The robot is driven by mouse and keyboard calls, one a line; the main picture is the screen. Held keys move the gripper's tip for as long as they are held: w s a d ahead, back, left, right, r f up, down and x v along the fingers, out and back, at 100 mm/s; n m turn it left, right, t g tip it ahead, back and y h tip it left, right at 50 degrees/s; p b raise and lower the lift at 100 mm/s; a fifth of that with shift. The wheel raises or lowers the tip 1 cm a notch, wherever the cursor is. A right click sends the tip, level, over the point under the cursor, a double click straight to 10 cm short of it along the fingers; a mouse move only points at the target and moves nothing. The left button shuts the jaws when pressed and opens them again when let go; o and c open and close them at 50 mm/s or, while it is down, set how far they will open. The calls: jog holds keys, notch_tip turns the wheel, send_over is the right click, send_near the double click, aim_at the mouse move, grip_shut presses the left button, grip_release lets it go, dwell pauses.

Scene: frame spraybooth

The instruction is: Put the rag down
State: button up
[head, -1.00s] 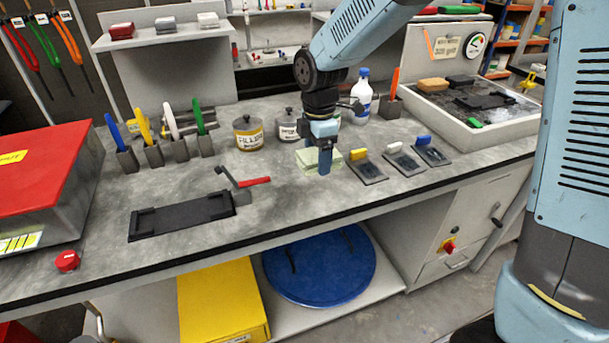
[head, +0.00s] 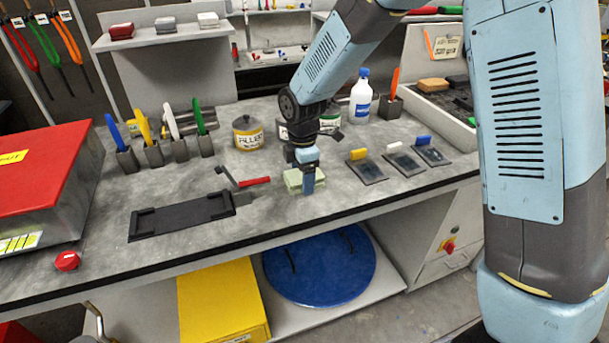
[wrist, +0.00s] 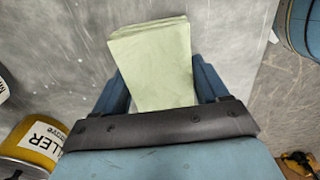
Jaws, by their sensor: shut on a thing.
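The rag (head: 293,181) is a pale green folded cloth near the front of the grey workbench (head: 265,215). It also shows in the wrist view (wrist: 152,62), between the two blue fingers. My gripper (head: 308,186) points down and is shut on the rag. The rag is at or very close to the bench top; I cannot tell whether it touches. One finger hides part of the rag in the head view.
A black frame holder (head: 182,216) with a red-handled clamp (head: 254,181) lies to the left. Tools with yellow (head: 358,154), white and blue handles lie right. A filler tin (head: 247,133) and white bottle (head: 361,98) stand behind. The bench front edge is close.

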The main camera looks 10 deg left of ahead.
jog(key=o, duration=1.3)
notch_tip(320, 180, up, 12)
jog(key=d+r+m+t, duration=0.1)
jog(key=d+r+m, duration=0.45)
jog(key=d, duration=0.35)
jog(key=s+d+r+m+t, duration=0.1)
jog(key=s+d+r+m, duration=0.25)
jog(key=d, duration=0.25)
jog(key=s+d+r+m+t, duration=0.1)
jog(key=s+d+r+m, duration=0.2)
jog(key=d, duration=0.4)
jog(key=s+d+r+m+t, duration=0.1)
jog(key=s+d+r+m, duration=0.15)
jog(key=d+m, duration=0.3)
jog(key=s+d+m+t, duration=0.1)
jog(key=s+d+m, duration=0.6)
jog(key=s+d, duration=0.1)
jog(key=shift+s+d+t, duration=0.3)
jog(key=shift+s, duration=0.2)
